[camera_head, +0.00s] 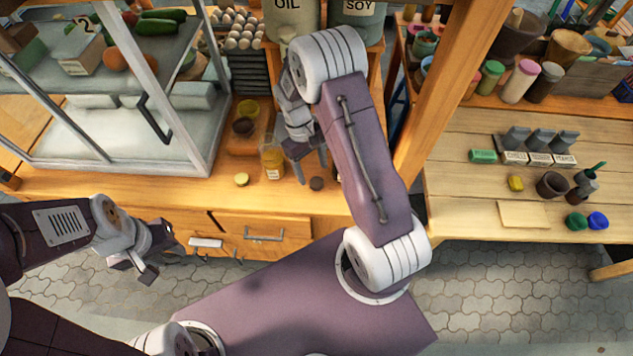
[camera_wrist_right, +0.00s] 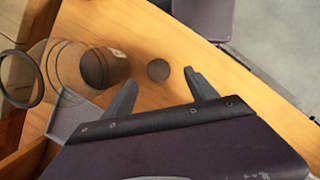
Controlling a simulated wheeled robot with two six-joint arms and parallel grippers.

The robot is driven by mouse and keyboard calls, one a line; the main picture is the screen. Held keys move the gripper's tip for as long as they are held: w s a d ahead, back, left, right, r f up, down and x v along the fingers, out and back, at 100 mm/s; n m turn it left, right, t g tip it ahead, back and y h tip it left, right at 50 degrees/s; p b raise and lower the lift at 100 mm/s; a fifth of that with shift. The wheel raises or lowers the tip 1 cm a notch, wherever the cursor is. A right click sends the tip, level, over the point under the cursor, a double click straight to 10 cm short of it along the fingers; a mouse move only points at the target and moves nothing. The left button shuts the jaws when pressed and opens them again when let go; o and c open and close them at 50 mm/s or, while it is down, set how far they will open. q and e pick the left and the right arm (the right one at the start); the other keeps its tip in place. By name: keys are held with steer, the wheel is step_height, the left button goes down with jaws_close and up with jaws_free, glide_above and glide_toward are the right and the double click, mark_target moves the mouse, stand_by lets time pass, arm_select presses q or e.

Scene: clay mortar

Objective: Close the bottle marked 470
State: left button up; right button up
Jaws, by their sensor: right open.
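A clear bottle (camera_head: 273,160) with a small pale label and amber contents stands open on the wooden counter; its number is too small to read. A yellow lid (camera_head: 241,180) lies to its left, and a dark round lid (camera_head: 316,183) lies to its right near the counter's front edge. My right gripper (camera_head: 311,170) is open and empty above the counter, beside the bottle. In the right wrist view, the dark lid (camera_wrist_right: 158,69) shows between the spread fingers (camera_wrist_right: 157,94), with clear glassware to the left. My left gripper (camera_head: 136,268) is open and empty in front of the drawers.
A glass display case (camera_head: 120,140) is at left, and the OIL container (camera_head: 290,25) behind. A wooden post (camera_head: 440,80) rises at right. Drawers (camera_head: 263,235) face me.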

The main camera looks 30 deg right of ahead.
mark_target(317, 182)
steer(key=x, duration=0.4)
steer(key=shift+s+d+f, duration=0.1)
steer(key=shift+d+f, duration=0.05)
steer(key=shift+f, duration=0.05)
steer(key=shift+c, duration=0.4)
steer(key=c, duration=1.3)
